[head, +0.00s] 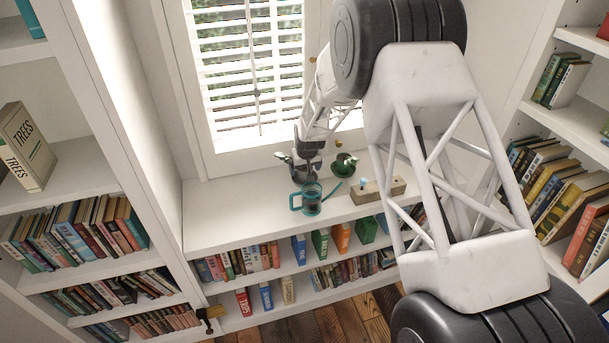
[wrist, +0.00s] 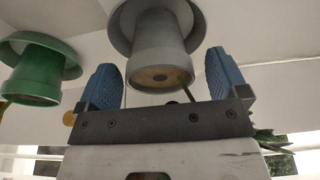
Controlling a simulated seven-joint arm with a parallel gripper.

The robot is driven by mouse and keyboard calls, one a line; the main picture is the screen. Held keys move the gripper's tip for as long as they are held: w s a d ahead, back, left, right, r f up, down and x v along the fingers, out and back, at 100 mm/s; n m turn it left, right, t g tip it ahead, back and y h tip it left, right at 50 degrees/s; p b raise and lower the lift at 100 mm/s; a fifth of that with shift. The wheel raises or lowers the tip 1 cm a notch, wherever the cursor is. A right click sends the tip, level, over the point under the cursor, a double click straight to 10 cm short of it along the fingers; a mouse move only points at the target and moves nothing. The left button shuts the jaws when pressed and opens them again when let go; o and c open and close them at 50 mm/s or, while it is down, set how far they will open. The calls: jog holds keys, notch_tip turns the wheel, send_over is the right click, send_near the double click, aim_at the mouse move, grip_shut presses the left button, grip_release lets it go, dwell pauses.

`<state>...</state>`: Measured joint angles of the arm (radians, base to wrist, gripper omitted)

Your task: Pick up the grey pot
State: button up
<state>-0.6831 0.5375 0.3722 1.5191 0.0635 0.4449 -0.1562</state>
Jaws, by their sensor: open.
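The grey pot (wrist: 160,62) is in the middle of the wrist view, its narrow base with a drain hole facing my gripper and its wide rim farther away. My gripper (wrist: 166,80) is open, with one blue finger on either side of the pot's base. Gaps show between the fingers and the pot. In the head view my gripper (head: 306,156) is over the white shelf top by the window, close above the grey pot (head: 301,174), which is partly hidden by the arm and other things.
A green pot (wrist: 38,70) stands beside the grey one; it also shows in the head view (head: 344,163). The white counter (head: 225,215) is clear on the left.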

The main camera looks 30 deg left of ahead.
jog(key=shift+w+a+f, duration=0.1)
jog(key=shift+f, duration=0.2)
dwell(0.4)
jog(key=c, duration=1.2)
jog(key=shift+c, duration=0.2)
jog(key=shift+r, duration=0.15)
notch_tip(320, 180, up, 10)
dwell(0.5)
jog(key=shift+r, duration=1.4)
